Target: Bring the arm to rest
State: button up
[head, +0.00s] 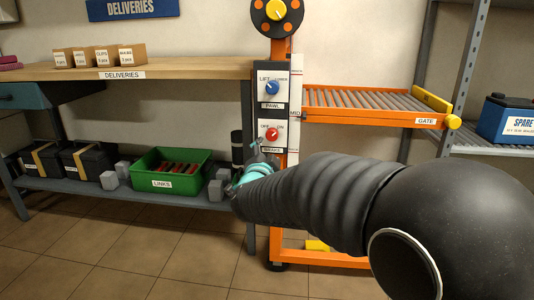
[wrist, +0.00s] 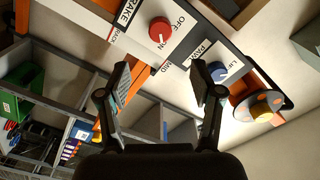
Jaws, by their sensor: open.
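My arm reaches from the lower right of the head view toward the orange lift frame (head: 282,200), raised and stretched out. My gripper (head: 255,165) is at its far end, just below and left of the brake panel with the red knob (head: 272,134); the arm partly hides it. In the wrist view my gripper (wrist: 165,85) has its two fingers apart with nothing between them. The red knob (wrist: 160,31) and the blue pawl knob (wrist: 218,72) show beyond the fingertips, apart from them.
The blue knob (head: 272,87) sits above the red one. An orange roller shelf with a yellow gate (head: 432,101) stands right. A workbench (head: 180,69) with boxes is at left; a green links bin (head: 172,172) and black batteries (head: 88,160) sit below. Floor at front left is clear.

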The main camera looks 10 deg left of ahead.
jog(key=s+a+f+n+g+y, duration=0.35)
jog(key=a+f+n+y, duration=0.2)
jog(key=f, duration=0.35)
jog(key=s+f+n+g+p, duration=0.1)
jog(key=s+f+n+g, duration=0.25)
jog(key=s+g, duration=0.35)
jog(key=s+d+r+n+g+h+p, duration=0.2)
jog(key=s+d+r+p, duration=0.2)
jog(key=s+d, duration=0.8)
jog(key=s+d+r+n+g+h+p, duration=0.2)
jog(key=s+d+r+p, duration=0.1)
jog(key=s+d, duration=0.95)
jog(key=s+d+r+m+t+p, duration=0.2)
jog(key=d+r, duration=0.2)
jog(key=r, duration=0.2)
jog(key=shift+h+p, duration=0.35)
jog(key=shift+h, duration=0.1)
jog(key=shift+s, duration=0.1)
